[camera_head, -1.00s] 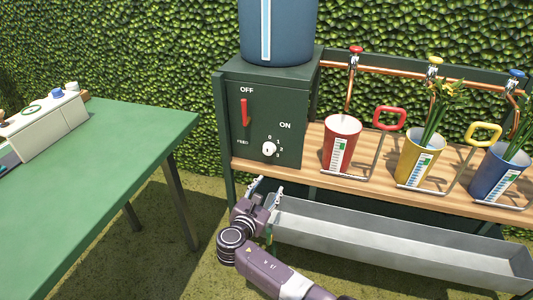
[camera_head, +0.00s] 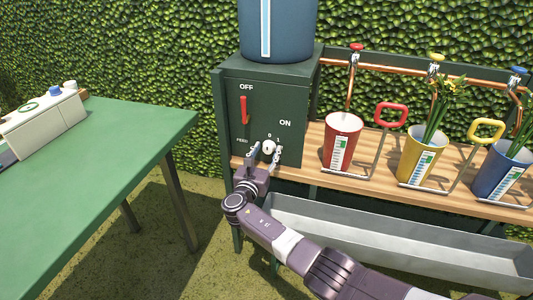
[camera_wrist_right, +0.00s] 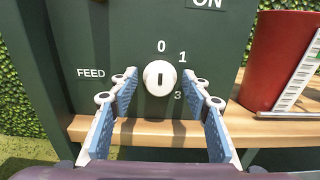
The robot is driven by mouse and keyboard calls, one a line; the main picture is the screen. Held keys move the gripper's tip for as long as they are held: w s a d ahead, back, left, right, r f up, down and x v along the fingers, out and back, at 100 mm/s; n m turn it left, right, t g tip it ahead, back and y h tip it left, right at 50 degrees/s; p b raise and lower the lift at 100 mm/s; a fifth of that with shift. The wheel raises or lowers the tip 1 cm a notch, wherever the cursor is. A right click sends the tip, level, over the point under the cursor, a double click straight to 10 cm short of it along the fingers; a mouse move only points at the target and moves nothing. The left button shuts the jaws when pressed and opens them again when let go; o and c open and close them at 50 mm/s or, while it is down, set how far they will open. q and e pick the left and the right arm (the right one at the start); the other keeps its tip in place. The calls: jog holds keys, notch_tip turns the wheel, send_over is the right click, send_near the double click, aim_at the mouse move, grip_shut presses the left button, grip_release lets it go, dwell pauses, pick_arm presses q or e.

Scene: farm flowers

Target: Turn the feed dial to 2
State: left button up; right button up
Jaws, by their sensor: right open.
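The feed dial (camera_head: 268,147) is a small round white knob on the front of the dark green cabinet (camera_head: 284,95). In the right wrist view the dial (camera_wrist_right: 160,78) shows a dark vertical slot mark toward the 0. The numbers 0, 1 and 3 show around it; the 2 is hidden behind a fingertip. My right gripper (camera_head: 263,160) is open, its fingers on either side of the dial. In the right wrist view the fingers (camera_wrist_right: 161,84) stand apart from the dial, with gaps on both sides. My left gripper is not in view.
A red lever (camera_head: 244,110) sits above the dial beside OFF. A red bucket (camera_head: 342,142) stands right of the cabinet on the wooden shelf (camera_head: 310,150). A grey trough (camera_head: 390,245) lies below. A green table (camera_head: 110,150) is at left.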

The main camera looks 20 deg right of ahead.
jog(key=shift+w, duration=0.1)
jog(key=shift+c, duration=0.6)
jog(key=c, duration=1)
jog(key=shift+d, duration=0.1)
